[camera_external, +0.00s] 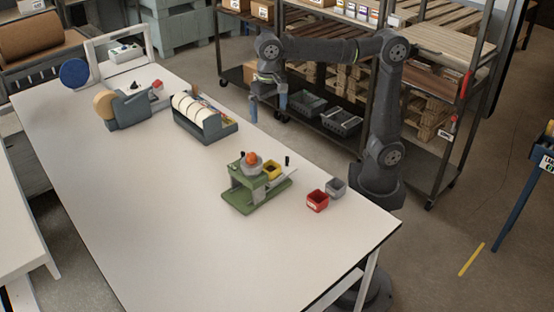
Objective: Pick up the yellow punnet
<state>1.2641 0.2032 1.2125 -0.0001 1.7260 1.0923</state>
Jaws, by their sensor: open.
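The yellow punnet (271,171) is a small open container on or right beside the green scale-like stand (240,200) on the table. A grey bowl with an orange round thing (251,158) sits just left of it and close by. My gripper (268,110) is open and empty, with its two blue fingers pointing down. It hangs in the air well above the punnet in the picture, around the table's far edge. What lies inside the punnet is too small to tell.
A red bin (317,201) and a grey bin (336,188) stand right of the green stand. A rack of rolls (205,120) and a tape dispenser (127,110) stand further left. The table's front middle (170,230) is clear. Shelving (330,100) stands behind my arm.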

